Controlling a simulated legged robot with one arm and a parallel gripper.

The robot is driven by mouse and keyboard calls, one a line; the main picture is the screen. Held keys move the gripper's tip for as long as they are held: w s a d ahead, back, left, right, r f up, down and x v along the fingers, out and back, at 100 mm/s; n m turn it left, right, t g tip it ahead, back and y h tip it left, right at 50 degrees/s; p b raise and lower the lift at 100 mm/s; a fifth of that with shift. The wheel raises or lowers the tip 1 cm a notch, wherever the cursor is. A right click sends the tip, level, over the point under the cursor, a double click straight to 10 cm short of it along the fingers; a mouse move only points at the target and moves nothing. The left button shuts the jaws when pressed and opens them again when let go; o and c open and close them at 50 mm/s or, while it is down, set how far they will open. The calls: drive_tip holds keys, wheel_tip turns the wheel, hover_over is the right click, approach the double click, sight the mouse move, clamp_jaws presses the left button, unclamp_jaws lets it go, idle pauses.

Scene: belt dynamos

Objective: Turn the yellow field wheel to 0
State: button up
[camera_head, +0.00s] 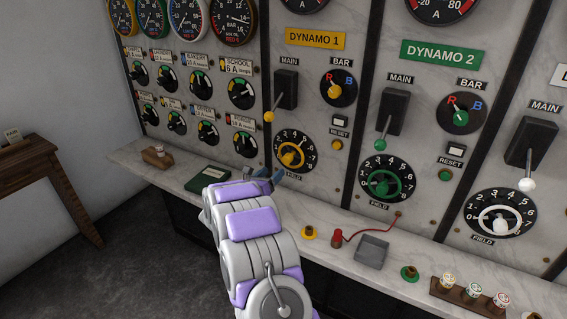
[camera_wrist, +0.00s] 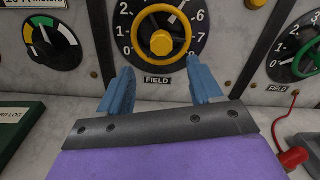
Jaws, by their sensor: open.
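The yellow field wheel (camera_head: 291,157) sits on a black dial numbered from 0 on the DYNAMO 1 panel, below the yellow main lever (camera_head: 269,116). The 0 is at the dial's lower left. My gripper (camera_wrist: 160,66) is open and empty, its blue fingers apart, just below and in front of the wheel. In the head view my gripper (camera_head: 266,181) is over the ledge, below the dial.
The marble ledge (camera_head: 333,225) holds a green book (camera_head: 208,177), a yellow-based knob (camera_head: 309,232), a grey box (camera_head: 371,248) with a red-wired plug (camera_head: 337,238), and a wooden rack (camera_head: 468,295). The green field wheel (camera_head: 383,183) is on the panel to the right.

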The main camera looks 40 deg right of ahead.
sight(285, 160)
drive_tip(key=x, duration=1)
drive_tip(key=shift+b, duration=0.35)
drive_tip(key=c, duration=1.1)
